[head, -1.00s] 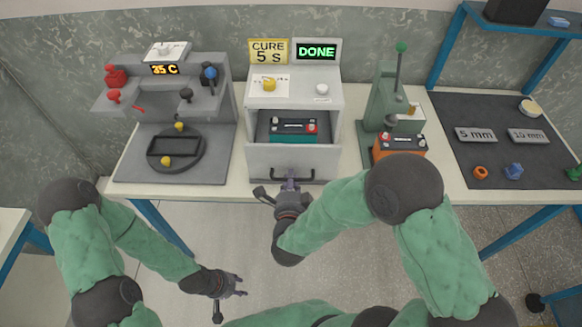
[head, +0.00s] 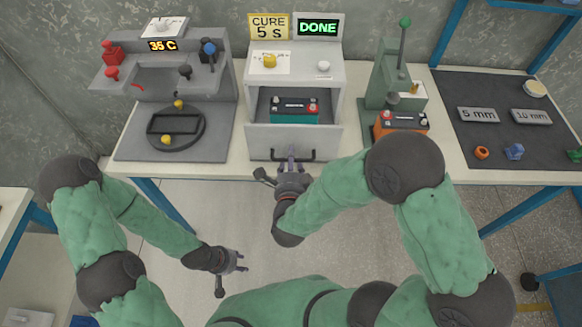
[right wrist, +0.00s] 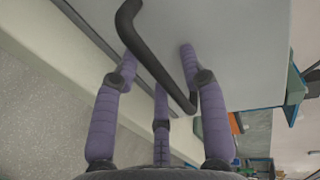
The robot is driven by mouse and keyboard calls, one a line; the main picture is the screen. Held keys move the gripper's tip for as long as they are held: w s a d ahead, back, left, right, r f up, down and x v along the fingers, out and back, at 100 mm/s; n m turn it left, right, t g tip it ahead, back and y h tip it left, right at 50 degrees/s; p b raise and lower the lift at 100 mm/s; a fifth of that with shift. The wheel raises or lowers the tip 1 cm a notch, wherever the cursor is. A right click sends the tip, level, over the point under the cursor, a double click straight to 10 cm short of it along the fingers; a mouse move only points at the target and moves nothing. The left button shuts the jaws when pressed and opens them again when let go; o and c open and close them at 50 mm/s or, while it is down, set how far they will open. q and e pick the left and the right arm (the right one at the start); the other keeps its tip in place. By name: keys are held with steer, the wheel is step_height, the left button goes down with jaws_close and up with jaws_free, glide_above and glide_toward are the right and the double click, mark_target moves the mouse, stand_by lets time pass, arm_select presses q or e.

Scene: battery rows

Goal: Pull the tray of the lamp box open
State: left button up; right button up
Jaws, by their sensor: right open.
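The lamp box (head: 336,90) is a grey-white cabinet under a "CURE 5 S" sign and a green "DONE" display. Its tray front (head: 328,138) has a dark bar handle (head: 308,155); a teal and red battery (head: 294,109) shows in the opening above. I cannot tell how far out the tray is. My right gripper (head: 291,160) is at the handle, open. In the right wrist view the handle (right wrist: 155,55) passes between its purple fingers, not visibly clamped. My left gripper (head: 240,262) hangs low in front of the table, fingers apart and empty.
A grey station (head: 225,110) with a "35 C" display stands to the left of the box. A green lever press (head: 385,90) with an orange battery (head: 402,124) stands to its right. A dark mat (head: 470,90) with small parts lies further right. Floor in front is free.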

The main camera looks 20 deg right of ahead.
steer(key=v, duration=1.2)
steer(key=shift+w+f, duration=0.1)
stand_by(0.5)
steer(key=w+a+f+n+g+y, duration=0.1)
steer(key=w+f+n+g+y, duration=0.15)
steer(key=f+n, duration=0.35)
steer(key=w+a+f+n+g+y, duration=0.15)
steer(key=f+n+g, duration=0.25)
steer(key=f, duration=0.4)
steer(key=s+d+f+n+g+y+p, duration=0.1)
steer(key=s+f+n+g+y, duration=0.3)
steer(key=s+f+n+g, duration=0.4)
step_height(320, 180, down, 6)
steer(key=s+d, duration=0.1)
steer(key=s, duration=0.1)
steer(key=shift+s+d+n, duration=0.3)
steer(key=shift+n, duration=0.1)
